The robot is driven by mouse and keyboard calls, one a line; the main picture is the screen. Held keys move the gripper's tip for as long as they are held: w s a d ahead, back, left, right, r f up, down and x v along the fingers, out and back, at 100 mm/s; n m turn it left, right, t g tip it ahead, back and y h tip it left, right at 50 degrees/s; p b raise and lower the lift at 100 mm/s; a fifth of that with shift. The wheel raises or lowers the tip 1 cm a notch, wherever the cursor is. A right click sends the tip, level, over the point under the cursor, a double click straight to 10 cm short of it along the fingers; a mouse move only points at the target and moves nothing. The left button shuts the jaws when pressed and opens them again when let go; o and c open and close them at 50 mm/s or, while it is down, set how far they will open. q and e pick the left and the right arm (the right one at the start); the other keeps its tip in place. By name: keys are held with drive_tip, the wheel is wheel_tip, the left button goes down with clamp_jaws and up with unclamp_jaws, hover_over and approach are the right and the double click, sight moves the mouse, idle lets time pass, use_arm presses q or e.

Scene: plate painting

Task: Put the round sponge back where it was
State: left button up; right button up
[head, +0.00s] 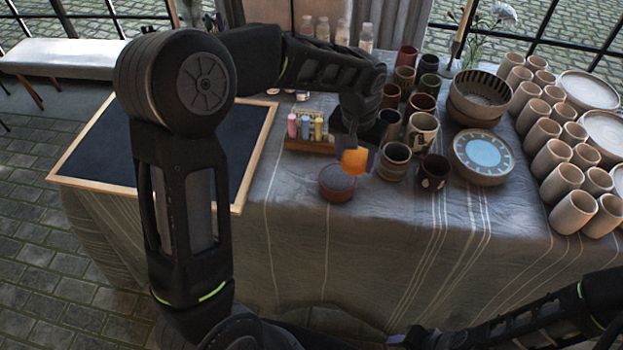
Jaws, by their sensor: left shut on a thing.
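The orange sponge (354,160) is held in my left gripper (356,158), which is shut on it. The gripper points down over the table, and its arm covers part of the view behind. A small round reddish-brown pot with a dark grey top (337,184) stands just below and left of the sponge. The sponge looks apart from it, though the height is hard to judge. My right gripper (402,338) is low at the bottom edge, in front of the table; its jaws are too dark to read.
A wooden rack (310,145) of paint bottles stands left of the gripper. Cups, including a dark spotted one (433,172), crowd its right, with a blue-centred plate (484,154) beyond. A wood-framed black board (110,140) lies left. The cloth's front strip (400,215) is clear.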

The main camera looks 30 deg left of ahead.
use_arm(q)
drive_tip(key=shift+a, duration=0.1)
drive_tip(key=s+a+f+n+b, duration=0.15)
drive_tip(key=a+b, duration=0.35)
drive_tip(key=a, duration=0.5)
drive_tip(key=b, duration=0.2)
hover_over(285, 181)
drive_tip(key=shift+s, duration=0.25)
drive_tip(key=shift+f, duration=0.1)
drive_tip(key=shift+f, duration=3.1)
drive_tip(key=shift+f, duration=1.9)
